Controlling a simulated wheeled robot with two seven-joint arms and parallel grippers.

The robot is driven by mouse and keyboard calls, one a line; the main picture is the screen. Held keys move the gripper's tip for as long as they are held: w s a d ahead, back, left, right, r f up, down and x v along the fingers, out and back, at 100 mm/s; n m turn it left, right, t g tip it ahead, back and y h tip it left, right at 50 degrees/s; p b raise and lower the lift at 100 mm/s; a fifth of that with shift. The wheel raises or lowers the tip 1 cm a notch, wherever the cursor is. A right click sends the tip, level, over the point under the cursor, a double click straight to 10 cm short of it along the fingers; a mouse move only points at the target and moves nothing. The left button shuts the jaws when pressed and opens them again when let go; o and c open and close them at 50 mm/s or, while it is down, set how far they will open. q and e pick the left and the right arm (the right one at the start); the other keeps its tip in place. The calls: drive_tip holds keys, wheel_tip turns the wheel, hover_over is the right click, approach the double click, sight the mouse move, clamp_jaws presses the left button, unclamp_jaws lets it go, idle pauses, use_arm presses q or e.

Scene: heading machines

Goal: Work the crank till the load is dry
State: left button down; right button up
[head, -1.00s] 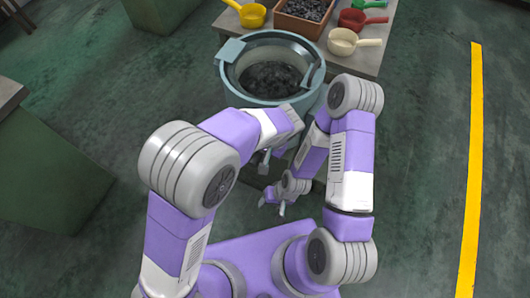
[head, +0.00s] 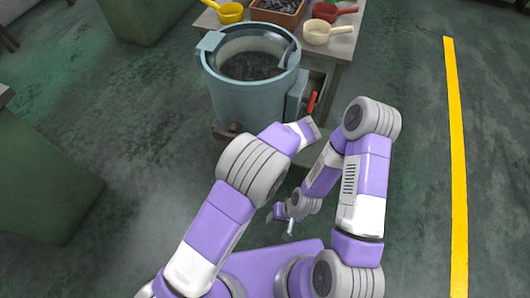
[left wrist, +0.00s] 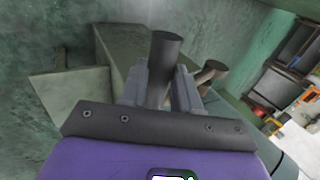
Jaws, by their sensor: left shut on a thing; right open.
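The machine is a round blue-grey tub (head: 245,103) with a dark load (head: 252,67) of small pieces inside. I cannot tell how wet the load is. In the left wrist view, my left gripper (left wrist: 160,88) is shut on a dark upright cylindrical handle (left wrist: 165,52), which looks like the crank's grip. In the head view my left arm reaches to the tub's lower right front and hides this gripper and the crank. My right gripper (head: 284,224) is open and empty, low in front of the tub.
A red lever (head: 311,103) sits on the tub's right side. A brown knob (head: 236,127) is at its lower front. Behind stands a table with a yellow scoop (head: 230,12), a red scoop (head: 328,11), a cream scoop (head: 318,32) and a tray of dark pieces (head: 278,8). Floor on the right is clear.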

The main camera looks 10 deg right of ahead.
use_arm(q)
drive_tip(key=shift+s+d+f, duration=0.2)
drive_tip(key=shift+s+f, duration=0.1)
drive_tip(key=shift+f, duration=0.15)
use_arm(e)
drive_tip(key=shift+s+a+f, duration=0.1)
use_arm(q)
drive_tip(key=c, duration=0.8)
unclamp_jaws()
drive_tip(key=shift+w+d, duration=0.1)
drive_tip(key=shift+r, duration=0.1)
drive_tip(key=shift+w, duration=0.1)
